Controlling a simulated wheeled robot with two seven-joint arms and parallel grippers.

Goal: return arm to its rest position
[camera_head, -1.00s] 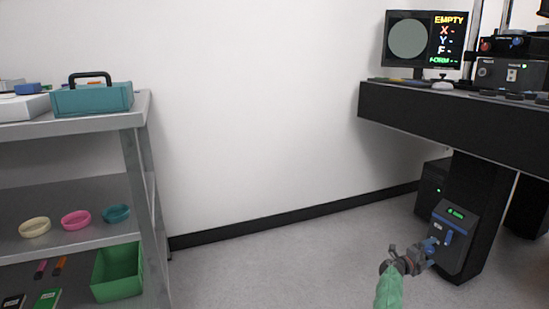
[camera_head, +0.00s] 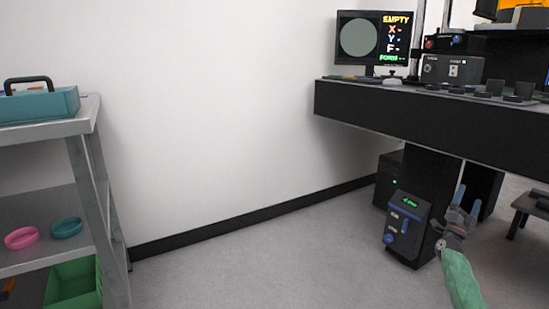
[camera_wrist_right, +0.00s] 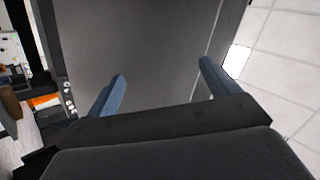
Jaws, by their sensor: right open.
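My right arm, in a green sleeve, comes in at the lower right of the head view. Its gripper (camera_head: 461,205) is raised in front of the dark leg of the interferometer bench, to the right of the blue-fronted box. In the right wrist view my right gripper (camera_wrist_right: 162,90) has its two blue fingers wide apart with nothing between them. A dark flat surface (camera_wrist_right: 150,40) lies beyond the fingers. My left arm and gripper are not in the head view.
The black bench (camera_head: 400,112) overhangs at the right, with a monitor (camera_head: 372,40) reading EMPTY. A grey shelf rack (camera_head: 88,125) stands at the left, with a teal case (camera_head: 40,104). Open floor (camera_head: 260,265) lies between.

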